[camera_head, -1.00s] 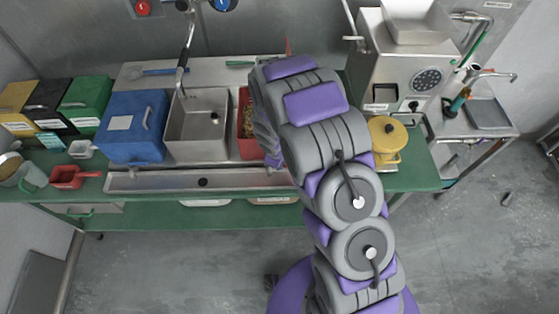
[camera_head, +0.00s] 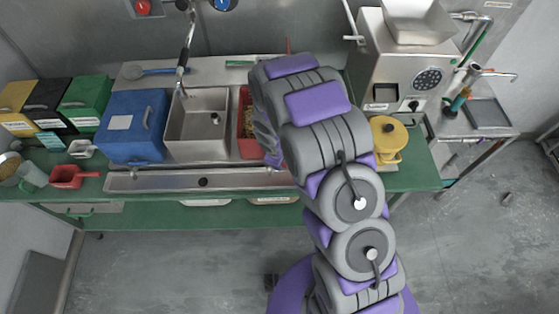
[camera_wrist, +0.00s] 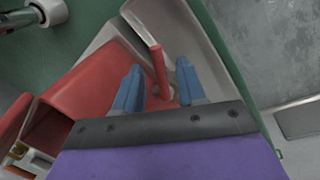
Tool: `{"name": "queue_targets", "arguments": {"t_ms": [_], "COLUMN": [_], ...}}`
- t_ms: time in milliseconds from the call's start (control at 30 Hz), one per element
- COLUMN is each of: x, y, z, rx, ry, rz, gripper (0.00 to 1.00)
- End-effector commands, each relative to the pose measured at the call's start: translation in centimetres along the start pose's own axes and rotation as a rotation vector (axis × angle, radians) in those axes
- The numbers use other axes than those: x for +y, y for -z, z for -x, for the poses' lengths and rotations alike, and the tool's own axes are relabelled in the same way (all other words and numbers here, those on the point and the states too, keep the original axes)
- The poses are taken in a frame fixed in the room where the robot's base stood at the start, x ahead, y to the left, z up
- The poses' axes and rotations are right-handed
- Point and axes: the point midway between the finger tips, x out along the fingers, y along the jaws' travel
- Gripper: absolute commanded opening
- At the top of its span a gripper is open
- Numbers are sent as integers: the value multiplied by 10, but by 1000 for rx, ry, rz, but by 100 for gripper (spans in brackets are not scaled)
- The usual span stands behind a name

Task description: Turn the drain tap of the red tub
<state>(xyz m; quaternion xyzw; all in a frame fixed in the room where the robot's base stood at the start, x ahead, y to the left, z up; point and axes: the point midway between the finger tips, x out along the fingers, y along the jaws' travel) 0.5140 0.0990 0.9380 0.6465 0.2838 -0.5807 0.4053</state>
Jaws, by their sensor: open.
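The red tub (camera_wrist: 95,78) fills the left middle of the wrist view. In the head view, only a strip of the red tub (camera_head: 243,135) shows beside the steel sink; my arm covers the rest. A red bar-shaped tap handle (camera_wrist: 157,64) stands near the tub's wall in the wrist view. My gripper (camera_wrist: 158,68) has two blue fingers, spread apart. The handle lies between them, with a gap visible on each side. In the head view my gripper is hidden behind my arm, and so is the tap.
A steel trough (camera_head: 130,180) runs along the front of the green bench (camera_head: 180,213). A steel sink (camera_head: 196,151) and a blue bin (camera_head: 132,140) stand left of the tub. A yellow-lidded pot (camera_head: 388,132) and a steel grinder (camera_head: 390,62) stand right of my arm.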

Motion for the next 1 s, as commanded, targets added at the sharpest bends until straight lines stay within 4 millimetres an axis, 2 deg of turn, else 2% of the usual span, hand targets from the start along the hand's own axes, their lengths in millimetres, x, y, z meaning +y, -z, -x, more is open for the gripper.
{"name": "queue_targets", "arguments": {"t_ms": [167,700,900,1000], "x": [1,1,1,1], "y": [2,4,4,3], "z": [25,123,153,161], "rx": [5,7,5,3], "ry": [-2,-3,-3,-2], "rz": [-2,-1,0,0], "gripper": [40,40,40,40]}}
